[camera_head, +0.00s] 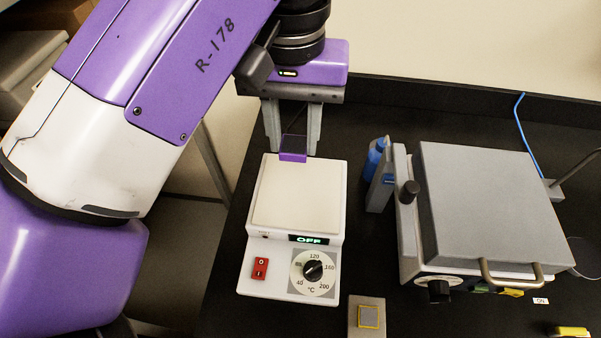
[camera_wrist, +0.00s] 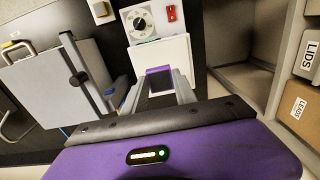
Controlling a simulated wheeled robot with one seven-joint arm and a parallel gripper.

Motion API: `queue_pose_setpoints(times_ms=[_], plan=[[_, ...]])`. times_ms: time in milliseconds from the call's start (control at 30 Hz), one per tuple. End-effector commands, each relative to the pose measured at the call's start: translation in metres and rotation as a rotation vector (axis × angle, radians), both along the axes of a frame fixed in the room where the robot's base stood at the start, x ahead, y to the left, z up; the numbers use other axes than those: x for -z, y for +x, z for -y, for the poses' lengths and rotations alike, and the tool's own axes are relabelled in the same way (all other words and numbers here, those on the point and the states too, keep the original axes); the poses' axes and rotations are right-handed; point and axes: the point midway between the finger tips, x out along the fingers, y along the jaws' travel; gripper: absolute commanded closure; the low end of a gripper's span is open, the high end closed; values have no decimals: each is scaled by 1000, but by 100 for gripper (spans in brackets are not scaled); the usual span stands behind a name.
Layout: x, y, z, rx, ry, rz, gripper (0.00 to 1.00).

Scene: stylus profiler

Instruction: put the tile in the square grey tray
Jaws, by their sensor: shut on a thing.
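The tile (camera_head: 293,156) is a small dark square with a purple band along one edge. My gripper (camera_head: 294,146) is shut on it, one finger at each side. In the head view the tile overlaps the back edge of the hotplate's white top; I cannot tell its height above it. In the wrist view the tile (camera_wrist: 161,84) sits between the fingers, with the white plate beyond. A small square grey tray (camera_head: 353,327), with a yellow square outline inside, lies on the black bench in front and right of the hotplate. It also shows in the wrist view (camera_wrist: 106,18).
The white hotplate (camera_head: 296,200) reads OFF and has a dial and a red switch. A large grey lidded instrument (camera_head: 490,200) with a front handle stands right of it. A blue bottle (camera_head: 374,160) stands between them. Dark bench shows around the tray.

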Motion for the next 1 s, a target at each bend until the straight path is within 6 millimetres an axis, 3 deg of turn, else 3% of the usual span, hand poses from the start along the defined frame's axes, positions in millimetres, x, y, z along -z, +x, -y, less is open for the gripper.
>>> queue_pose_setpoints(times_ms=[600,1000], plan=[[133,-1,0,-1,-2,-2,100],[177,-1,0,0,-2,-3,100]])
